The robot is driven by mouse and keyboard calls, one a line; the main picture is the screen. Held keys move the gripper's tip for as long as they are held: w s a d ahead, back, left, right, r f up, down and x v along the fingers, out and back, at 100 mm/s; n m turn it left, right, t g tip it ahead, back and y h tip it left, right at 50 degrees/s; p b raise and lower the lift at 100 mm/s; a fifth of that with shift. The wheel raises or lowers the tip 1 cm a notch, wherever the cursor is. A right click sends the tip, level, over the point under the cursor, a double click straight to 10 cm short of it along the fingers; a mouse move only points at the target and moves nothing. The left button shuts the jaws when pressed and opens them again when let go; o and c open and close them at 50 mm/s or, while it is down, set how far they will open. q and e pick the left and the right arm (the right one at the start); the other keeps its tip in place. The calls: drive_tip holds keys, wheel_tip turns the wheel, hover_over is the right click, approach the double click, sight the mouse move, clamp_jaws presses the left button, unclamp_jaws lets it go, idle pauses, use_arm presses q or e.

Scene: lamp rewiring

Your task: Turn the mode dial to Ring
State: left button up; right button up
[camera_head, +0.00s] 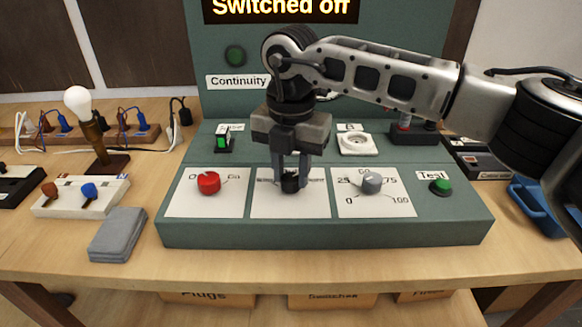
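The dark mode dial (290,183) sits on the middle white plate (290,207) of the green console, between a red dial and a grey dial. My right gripper (291,178) points straight down over it, with one finger on each side of the dial. No gap shows between the fingers and the dial, so they look closed on it. The gripper hides most of the plate's markings, and I cannot read the dial's setting or the word Ring. The display (281,9) at the top reads "Switched off". My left gripper is out of view.
The red dial (208,182) is close on the left, the grey dial (371,183) and green Test button (440,186) on the right. A bulb lamp (79,101) stands left. The console's front edge is clear.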

drive_tip(key=shift+n, duration=0.4)
drive_tip(key=n+b, duration=0.2)
drive_tip(key=n, duration=0.1)
drive_tip(key=shift+n, duration=1.3)
drive_tip(key=n+b, duration=0.1)
drive_tip(key=n, duration=0.2)
drive_tip(key=shift+a+r+n, duration=0.1)
drive_tip(key=shift+n, duration=0.2)
drive_tip(key=n, duration=0.2)
drive_tip(key=shift+n, duration=0.4)
drive_tip(key=n, duration=0.6)
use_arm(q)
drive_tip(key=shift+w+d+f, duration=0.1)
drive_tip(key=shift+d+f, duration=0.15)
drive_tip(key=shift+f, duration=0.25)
use_arm(e)
drive_tip(key=n, duration=0.5)
drive_tip(key=shift+r, duration=0.1)
